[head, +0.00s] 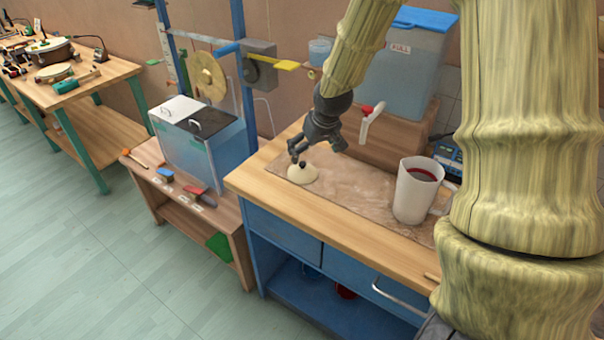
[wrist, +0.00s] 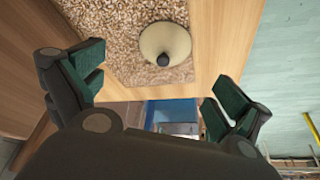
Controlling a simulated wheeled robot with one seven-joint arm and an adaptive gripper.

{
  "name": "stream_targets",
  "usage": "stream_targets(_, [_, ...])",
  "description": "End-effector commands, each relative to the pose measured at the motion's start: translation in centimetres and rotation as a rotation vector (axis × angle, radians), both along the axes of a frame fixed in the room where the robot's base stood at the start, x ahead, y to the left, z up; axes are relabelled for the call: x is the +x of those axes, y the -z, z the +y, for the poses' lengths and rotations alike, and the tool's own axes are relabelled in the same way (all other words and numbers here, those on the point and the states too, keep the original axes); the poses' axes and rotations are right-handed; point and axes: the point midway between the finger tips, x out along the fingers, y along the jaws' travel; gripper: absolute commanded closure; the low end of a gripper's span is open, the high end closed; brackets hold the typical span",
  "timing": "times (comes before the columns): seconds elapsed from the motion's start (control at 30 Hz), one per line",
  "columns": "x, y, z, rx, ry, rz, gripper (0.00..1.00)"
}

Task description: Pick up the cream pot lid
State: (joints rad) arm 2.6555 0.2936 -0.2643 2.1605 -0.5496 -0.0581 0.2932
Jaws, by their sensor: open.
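The cream pot lid (head: 303,173) lies on a brown mat (head: 350,187) near the left end of the wooden workbench, with a dark knob on top. In the wrist view the lid (wrist: 165,44) sits beyond and between my fingers, knob towards the camera. My gripper (head: 318,156) is just above the lid in the head view, fingers pointing down to it. In the wrist view my gripper (wrist: 160,95) has its two green-padded fingers wide apart with nothing between them. I cannot tell from the head view whether a finger touches the lid.
A white jug (head: 409,192) of dark red liquid stands on the mat to the right. A blue-lidded water tank (head: 402,62) with a tap (head: 370,122) is behind. A lower bench (head: 190,208) with a clear tank (head: 207,150) and tools stands to the left.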

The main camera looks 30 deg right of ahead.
Motion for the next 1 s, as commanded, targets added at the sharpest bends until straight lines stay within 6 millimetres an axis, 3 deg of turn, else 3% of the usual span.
stream_targets(0.4, [1.7,3.7,-0.1,-0.001,-0.003,0.002,0.00])
stream_targets(1.0, [3.2,6.4,-0.1,-0.002,0.000,0.002,0.00])
